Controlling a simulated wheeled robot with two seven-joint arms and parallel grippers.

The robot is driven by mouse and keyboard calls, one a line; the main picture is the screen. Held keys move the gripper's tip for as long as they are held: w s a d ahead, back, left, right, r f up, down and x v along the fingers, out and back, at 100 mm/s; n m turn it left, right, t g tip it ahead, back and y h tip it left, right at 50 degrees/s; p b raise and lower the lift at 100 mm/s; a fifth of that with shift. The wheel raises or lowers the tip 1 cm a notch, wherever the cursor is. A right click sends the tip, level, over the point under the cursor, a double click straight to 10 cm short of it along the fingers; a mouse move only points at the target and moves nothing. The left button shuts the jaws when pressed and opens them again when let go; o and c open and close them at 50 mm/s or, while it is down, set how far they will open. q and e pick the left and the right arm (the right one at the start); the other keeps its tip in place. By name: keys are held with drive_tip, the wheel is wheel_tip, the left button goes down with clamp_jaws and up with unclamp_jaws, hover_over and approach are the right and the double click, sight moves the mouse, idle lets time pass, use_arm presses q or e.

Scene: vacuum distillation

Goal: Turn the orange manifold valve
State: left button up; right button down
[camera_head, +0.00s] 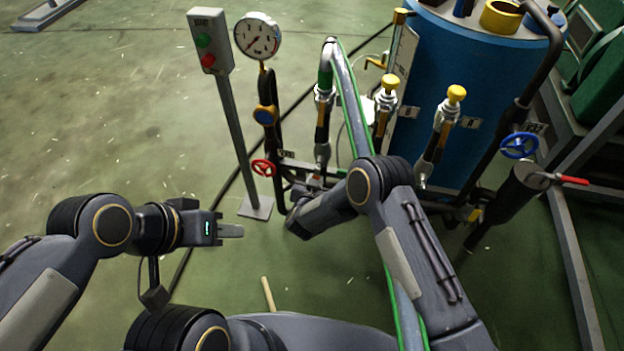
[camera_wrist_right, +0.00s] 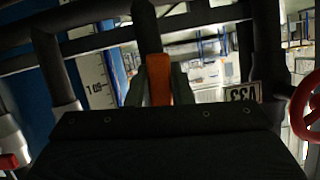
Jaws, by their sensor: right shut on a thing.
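The orange valve handle (camera_wrist_right: 158,80) stands upright at the middle of the right wrist view, in front of dark pipes. My right gripper (camera_wrist_right: 159,92) is shut on it, with one grey finger on each side. In the head view my right arm reaches to the base of the pipe manifold, and its own links hide most of the gripper and the orange handle. My left gripper (camera_head: 231,230) is over bare floor at the left, away from the manifold, with nothing seen in it. It is seen side-on, so its opening is unclear.
A red handwheel (camera_head: 262,168) and a V33 label (camera_wrist_right: 243,92) are close to the handle. A control post (camera_head: 232,125) and a pressure gauge (camera_head: 257,36) stand behind. A blue tank (camera_head: 470,70) and a blue handwheel (camera_head: 519,145) are at right. Floor at left is clear.

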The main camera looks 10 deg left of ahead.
drive_tip(key=shift+s+d+f, duration=0.1)
drive_tip(key=shift+d, duration=0.05)
idle(0.4)
drive_tip(key=c, duration=1.3)
unclamp_jaws()
drive_tip(key=p+v, duration=0.2)
drive_tip(key=v, duration=0.5)
drive_tip(key=shift+s+r, duration=0.25)
drive_tip(key=shift+s, duration=0.1)
